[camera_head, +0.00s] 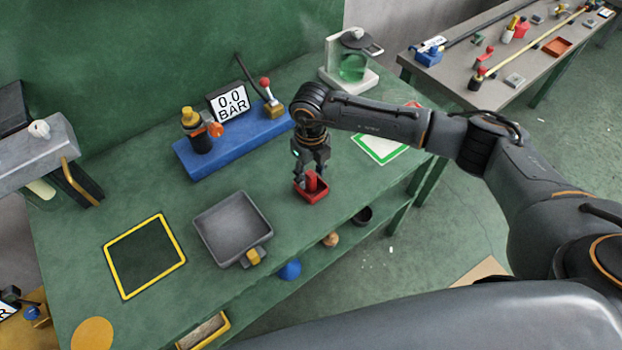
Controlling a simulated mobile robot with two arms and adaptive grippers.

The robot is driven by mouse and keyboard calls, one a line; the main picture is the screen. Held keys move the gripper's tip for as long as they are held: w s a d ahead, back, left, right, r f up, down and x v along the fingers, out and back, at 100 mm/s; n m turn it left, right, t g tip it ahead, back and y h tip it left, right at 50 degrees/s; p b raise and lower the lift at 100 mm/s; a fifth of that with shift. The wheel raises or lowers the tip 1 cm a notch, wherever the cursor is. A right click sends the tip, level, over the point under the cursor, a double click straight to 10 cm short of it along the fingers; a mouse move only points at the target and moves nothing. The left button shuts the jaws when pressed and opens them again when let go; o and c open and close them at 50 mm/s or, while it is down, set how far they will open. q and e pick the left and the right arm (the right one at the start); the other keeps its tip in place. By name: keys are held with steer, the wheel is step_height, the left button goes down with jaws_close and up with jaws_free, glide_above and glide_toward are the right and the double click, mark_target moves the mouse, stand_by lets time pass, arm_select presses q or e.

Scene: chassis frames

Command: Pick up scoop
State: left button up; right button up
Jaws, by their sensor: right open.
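A small red open-topped piece with an upright red grip (311,192), which looks like the scoop, sits near the front edge of the green bench (180,300). My right gripper (311,178) points down right over it, fingers open at the upright grip. The fingers partly cover the grip, and I cannot tell whether they touch it. My left gripper is not in view.
A grey square pan (232,222) with a yellow tab lies left of the scoop, beside a yellow-framed square (145,256). A lower shelf holds a blue ball (290,270).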

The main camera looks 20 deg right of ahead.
steer(key=shift+f, duration=0.65)
jaws_close()
steer(key=shift+r+b, duration=0.4)
steer(key=r+b, duration=0.1)
steer(key=r, duration=0.1)
steer(key=shift+s+r+b, duration=0.2)
steer(key=shift+r+b, duration=0.15)
steer(key=shift+b, duration=0.05)
steer(key=s+a+r+b, duration=0.1)
steer(key=s+r+b, duration=0.3)
steer(key=s+r, duration=0.5)
steer(key=s, duration=0.4)
steer(key=shift+s+r+b, duration=0.3)
